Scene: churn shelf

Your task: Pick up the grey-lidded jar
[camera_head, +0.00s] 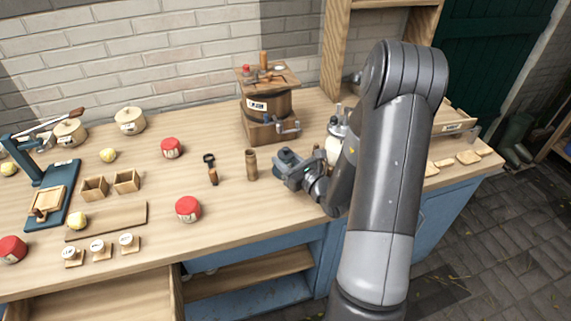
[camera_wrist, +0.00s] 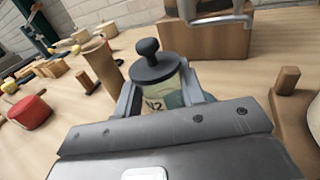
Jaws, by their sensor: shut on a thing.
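The grey-lidded jar (camera_wrist: 157,85) is upright between my gripper's fingers in the wrist view. It has a dark grey lid with a round knob and a pale label with dark characters. My gripper (camera_wrist: 165,103) is shut on the jar's body, one finger on each side below the lid. In the head view my gripper (camera_head: 288,163) is over the worktop, just right of a wooden cylinder (camera_head: 251,166). There the jar is mostly hidden by the gripper. I cannot tell whether its base touches the worktop.
A wooden churn (camera_head: 268,118) with a crank stands behind my gripper. A pale vessel with a grey top (camera_head: 336,131) stands to the right, partly behind my arm. Red-lidded jars (camera_head: 188,208) and small wooden pieces are on the left. Some worktop in front is clear.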

